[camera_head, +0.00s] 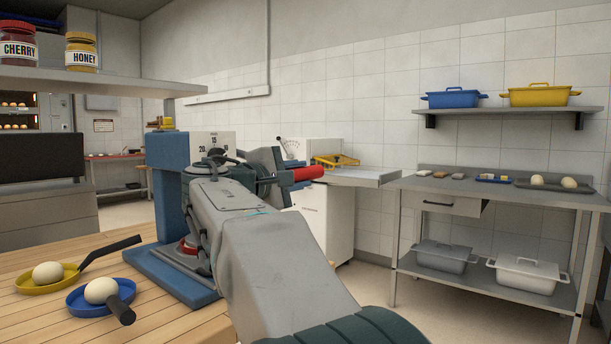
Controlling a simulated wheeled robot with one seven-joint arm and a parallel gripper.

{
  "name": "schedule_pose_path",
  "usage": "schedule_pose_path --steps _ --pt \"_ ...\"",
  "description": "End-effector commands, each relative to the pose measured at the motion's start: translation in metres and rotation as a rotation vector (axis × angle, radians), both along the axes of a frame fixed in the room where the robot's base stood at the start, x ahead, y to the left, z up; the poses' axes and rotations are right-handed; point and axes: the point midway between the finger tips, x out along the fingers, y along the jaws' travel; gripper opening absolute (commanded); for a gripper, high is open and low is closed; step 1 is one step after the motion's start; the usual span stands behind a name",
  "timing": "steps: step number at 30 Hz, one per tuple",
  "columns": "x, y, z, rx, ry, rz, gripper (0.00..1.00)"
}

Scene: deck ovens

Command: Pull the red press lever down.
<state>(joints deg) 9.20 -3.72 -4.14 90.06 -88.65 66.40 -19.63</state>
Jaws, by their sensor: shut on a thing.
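My arm hides the middle of the press and much of the lever. A red and silver part (187,246) shows low on the press, partly behind my arm.
Blue (75,300) and yellow (32,284) pans with pale dough balls sit on the table (30,318) left of the press. A shelf (85,82) with jars hangs above. A steel table (520,195) stands right, with open floor before it.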

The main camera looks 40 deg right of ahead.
Motion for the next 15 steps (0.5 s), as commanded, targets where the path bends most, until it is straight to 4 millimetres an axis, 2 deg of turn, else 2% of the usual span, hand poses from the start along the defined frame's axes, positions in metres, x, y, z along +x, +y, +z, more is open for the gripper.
schedule_pose_path --steps 3,15 --pt "0.0038 0.0035 -0.0084 0.002 0.003 0.008 0.00" --pt "0.0070 0.0057 -0.0144 0.006 0.009 0.012 0.00"
